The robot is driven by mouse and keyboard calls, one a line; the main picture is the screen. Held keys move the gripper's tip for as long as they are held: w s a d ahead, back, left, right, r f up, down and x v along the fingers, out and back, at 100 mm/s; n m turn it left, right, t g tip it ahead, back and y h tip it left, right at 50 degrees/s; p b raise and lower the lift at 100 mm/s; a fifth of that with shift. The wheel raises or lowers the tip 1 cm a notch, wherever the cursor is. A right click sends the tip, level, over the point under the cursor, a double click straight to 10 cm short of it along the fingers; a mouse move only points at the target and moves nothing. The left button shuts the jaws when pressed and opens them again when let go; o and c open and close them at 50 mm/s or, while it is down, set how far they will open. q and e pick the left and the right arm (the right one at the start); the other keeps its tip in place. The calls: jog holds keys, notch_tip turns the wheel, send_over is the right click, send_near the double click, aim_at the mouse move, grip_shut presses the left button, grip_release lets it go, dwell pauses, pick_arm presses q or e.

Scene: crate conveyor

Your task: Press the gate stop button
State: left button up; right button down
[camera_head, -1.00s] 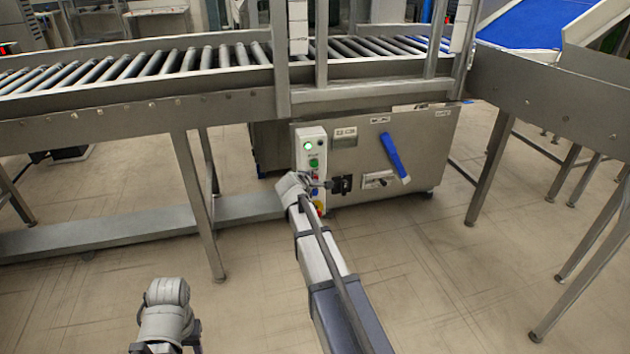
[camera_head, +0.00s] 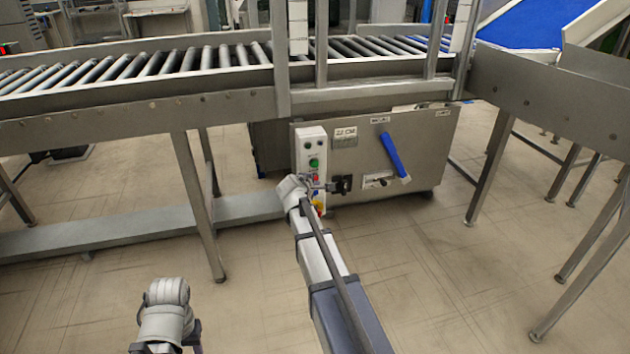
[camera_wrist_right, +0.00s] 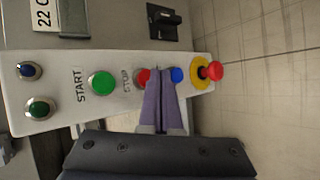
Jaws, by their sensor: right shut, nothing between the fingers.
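The control panel (camera_head: 301,160) is a pale upright plate on the metal cabinet under the conveyor. In the right wrist view it shows the green START button (camera_wrist_right: 102,83), the red STOP button (camera_wrist_right: 142,78), a blue button (camera_wrist_right: 177,75) and a red emergency knob (camera_wrist_right: 212,71) on a yellow ring. My right gripper (camera_wrist_right: 159,72) is shut and empty, its tips at the STOP button's edge, on the side toward the blue button. The finger partly hides STOP; I cannot tell whether they touch. The panel's green lamp (camera_head: 307,143) is dark.
The roller conveyor (camera_head: 140,62) runs above the cabinet (camera_head: 410,150). The cabinet has a blue handle (camera_head: 394,155) and a black switch (camera_wrist_right: 165,22) beside the panel. A conveyor leg (camera_head: 198,205) stands left of the panel. The floor in front is open.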

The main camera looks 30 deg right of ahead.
jog(key=shift+s, duration=0.2)
jog(key=s, duration=0.2)
jog(key=s+a, duration=0.1)
jog(key=s, duration=0.1)
jog(key=shift+s+a, duration=0.15)
jog(key=shift+s, duration=0.15)
dwell(0.8)
